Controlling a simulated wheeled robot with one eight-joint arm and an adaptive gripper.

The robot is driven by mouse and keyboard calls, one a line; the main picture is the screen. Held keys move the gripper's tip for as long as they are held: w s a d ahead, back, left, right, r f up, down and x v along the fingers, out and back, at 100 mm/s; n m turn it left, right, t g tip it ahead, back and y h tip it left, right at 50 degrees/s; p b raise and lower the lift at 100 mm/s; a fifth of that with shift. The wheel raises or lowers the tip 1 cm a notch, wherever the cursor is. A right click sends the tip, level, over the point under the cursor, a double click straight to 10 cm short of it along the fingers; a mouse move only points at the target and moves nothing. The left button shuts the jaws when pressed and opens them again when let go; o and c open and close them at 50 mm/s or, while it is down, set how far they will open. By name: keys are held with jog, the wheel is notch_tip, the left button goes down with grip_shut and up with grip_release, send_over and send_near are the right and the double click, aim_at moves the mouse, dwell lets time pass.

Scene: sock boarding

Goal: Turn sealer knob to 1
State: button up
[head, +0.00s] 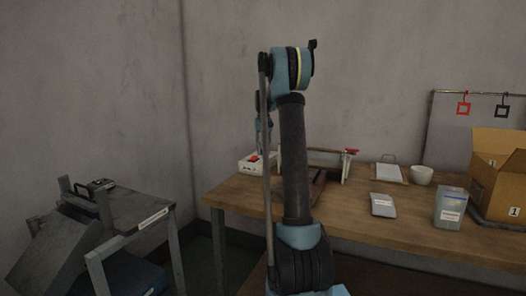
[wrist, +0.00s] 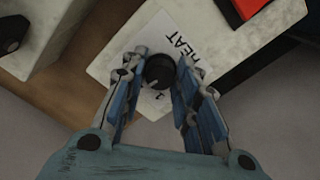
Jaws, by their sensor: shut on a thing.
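The sealer (wrist: 215,30) is a pale box with a label reading "HEAT" in the wrist view. Its black round knob (wrist: 159,70) sits between the fingertips of my gripper (wrist: 160,80). The blue-padded fingers are closed on the knob's two sides. A light pointer mark shows on the knob, and a small numeral is printed near it, too small and partly covered to read surely. In the head view the sealer (head: 246,166) stands on the table's left part, with a red part on top. My gripper reaches down at it there, partly hidden behind my arm.
A grey cart (head: 140,208) stands at the left, apart from the table.

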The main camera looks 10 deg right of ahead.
jog(key=n, duration=0.5)
jog(key=shift+n, duration=0.3)
jog(key=n, duration=0.5)
jog(key=shift+n, duration=0.4)
jog(key=o, duration=1.1)
jog(key=shift+c, duration=0.2)
notch_tip(320, 180, up, 12)
jog(key=shift+f, duration=0.1)
